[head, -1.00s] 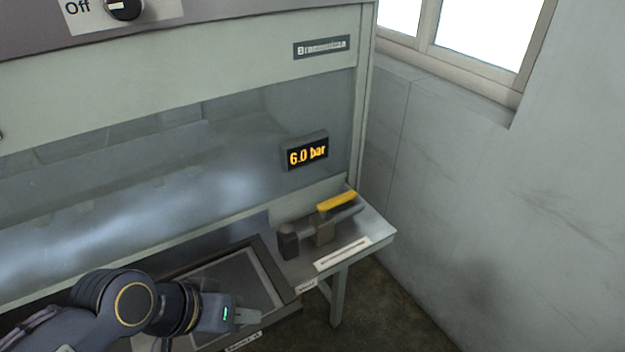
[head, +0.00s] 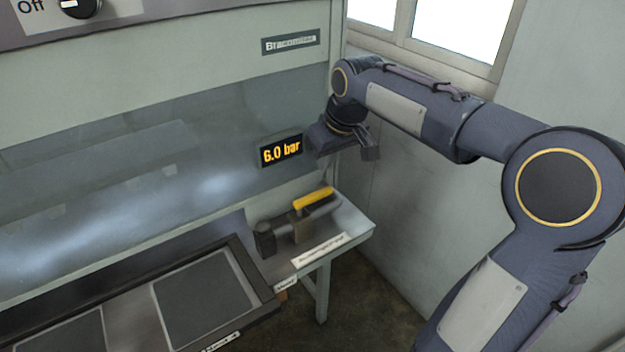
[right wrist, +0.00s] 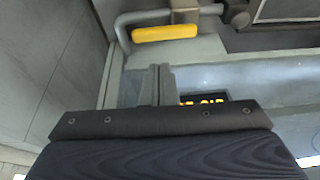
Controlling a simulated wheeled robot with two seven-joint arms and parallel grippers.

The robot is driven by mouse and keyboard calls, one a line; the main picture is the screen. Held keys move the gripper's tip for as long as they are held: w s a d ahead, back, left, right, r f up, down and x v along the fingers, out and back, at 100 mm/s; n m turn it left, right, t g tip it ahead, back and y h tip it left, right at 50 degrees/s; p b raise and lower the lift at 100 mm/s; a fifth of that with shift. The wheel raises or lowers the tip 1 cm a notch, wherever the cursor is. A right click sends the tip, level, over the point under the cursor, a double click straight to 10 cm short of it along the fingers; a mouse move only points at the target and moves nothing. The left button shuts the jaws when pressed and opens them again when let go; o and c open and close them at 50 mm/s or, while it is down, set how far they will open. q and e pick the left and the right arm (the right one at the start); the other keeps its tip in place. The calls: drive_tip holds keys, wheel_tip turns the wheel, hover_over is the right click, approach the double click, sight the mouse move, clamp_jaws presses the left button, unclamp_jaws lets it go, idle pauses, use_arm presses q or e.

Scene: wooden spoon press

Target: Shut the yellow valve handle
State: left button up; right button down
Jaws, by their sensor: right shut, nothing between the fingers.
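The yellow valve handle (head: 314,198) lies along the grey pipe of the valve (head: 300,225), on a side shelf at the right end of the press. It also shows at the top of the right wrist view (right wrist: 165,33). My right gripper (head: 370,148) is above the handle and to its right, in front of the machine's right edge. Its fingers (right wrist: 156,85) are shut with nothing between them, and clear of the handle. My left gripper is not in view.
A display (head: 281,151) reading 6.0 bar is fixed on the panel above the valve. The labelled side shelf (head: 350,226) carries the valve. A dark-framed tray (head: 262,285) is at the lower left. A wall and window stand at the right.

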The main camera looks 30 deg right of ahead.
sight(314, 202)
drive_tip(key=w+x, duration=0.1)
drive_tip(key=x, duration=0.9)
drive_tip(key=shift+w+d, duration=0.4)
drive_tip(key=shift+d, duration=0.15)
drive_tip(key=shift+f, duration=0.1)
